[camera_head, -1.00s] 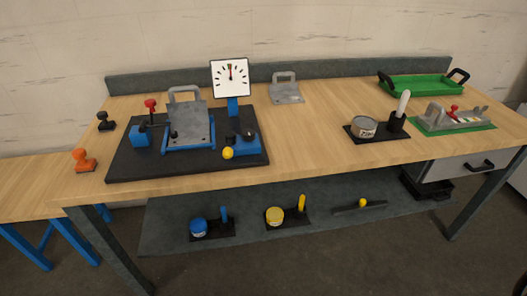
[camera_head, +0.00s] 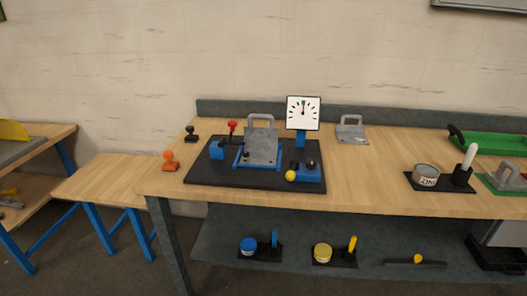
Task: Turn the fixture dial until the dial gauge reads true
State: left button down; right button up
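The dial gauge (camera_head: 303,113) is a white square face with black marks on a blue post, at the back right of a black base plate (camera_head: 220,180) on the wooden bench. Its needle points about straight up, near a small green mark; the exact reading is too small to tell. A blue block (camera_head: 306,172) at the plate's front right carries a dark round knob (camera_head: 311,163) and a yellow ball (camera_head: 290,175). I cannot tell for sure which is the fixture dial. A grey handled plate (camera_head: 262,145) stands in a blue frame. Neither gripper is in view.
Orange (camera_head: 170,161) and black (camera_head: 191,133) stamp-like pieces stand left of the base plate. A tin (camera_head: 426,175) on a black stand and a green tray (camera_head: 490,142) are at the right. A lower wooden table (camera_head: 110,180) is at the left.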

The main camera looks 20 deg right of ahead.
aim_at(311, 164)
jog(key=u, duration=0.4)
jog(key=i, duration=0.9)
jog(key=z, duration=0.7)
jog(key=i, duration=0.8)
jog(key=z, duration=0.85)
